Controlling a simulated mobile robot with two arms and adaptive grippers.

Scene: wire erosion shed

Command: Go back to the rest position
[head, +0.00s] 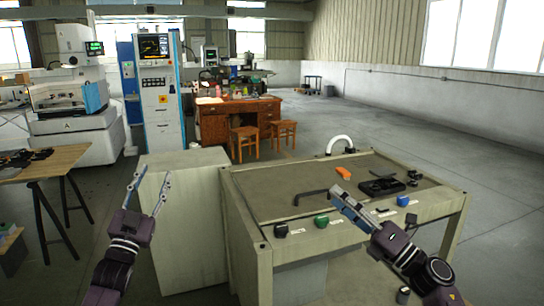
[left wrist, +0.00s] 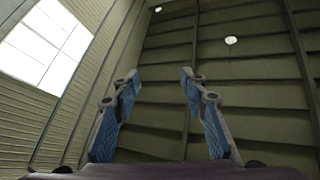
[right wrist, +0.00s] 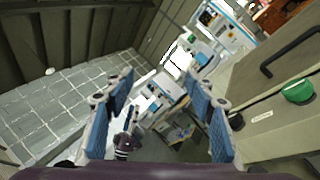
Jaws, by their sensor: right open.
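My left gripper (head: 148,193) is raised in front of the pale cabinet in the head view, its two fingers pointing up and apart. In the left wrist view the left gripper (left wrist: 160,90) is open and empty, with only roof and windows beyond. My right gripper (head: 336,195) is over the front part of the workbench (head: 250,186) in the head view. In the right wrist view the right gripper (right wrist: 160,95) is open with nothing between its fingers.
A wooden table (head: 50,164) stands far left. Floor at right is clear.

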